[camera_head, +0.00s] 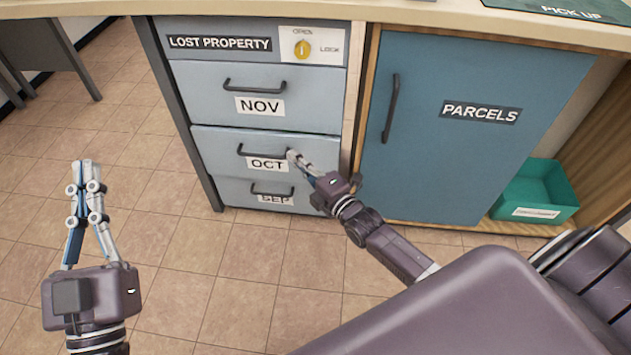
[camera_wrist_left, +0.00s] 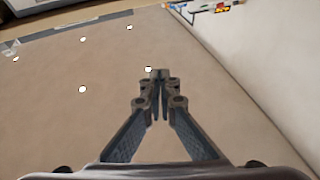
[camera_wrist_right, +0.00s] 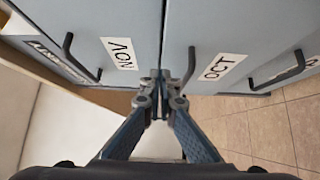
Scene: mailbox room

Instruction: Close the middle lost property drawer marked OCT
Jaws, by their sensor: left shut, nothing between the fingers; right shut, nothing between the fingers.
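The grey-blue OCT drawer (camera_head: 215,150) is the middle of three in the lost property cabinet. It looks nearly flush; whether a small gap remains I cannot tell. Its dark handle (camera_head: 262,156) sits above the OCT label (camera_head: 267,165). My right gripper (camera_head: 291,154) is shut and empty, its fingertips at the drawer front just right of the handle; contact is unclear. In the right wrist view the OCT label (camera_wrist_right: 221,67) and handle (camera_wrist_right: 190,68) lie right of the fingertips (camera_wrist_right: 161,74). My left gripper (camera_head: 84,164) is shut and empty, over the floor at left.
The NOV drawer (camera_head: 315,100) is above, the SEP drawer (camera_head: 235,192) below. A blue parcels door (camera_head: 450,160) stands right of the drawers, with a green bin (camera_head: 540,190) beyond it. A counter (camera_head: 400,12) overhangs them. The tiled floor (camera_head: 230,290) in front is clear.

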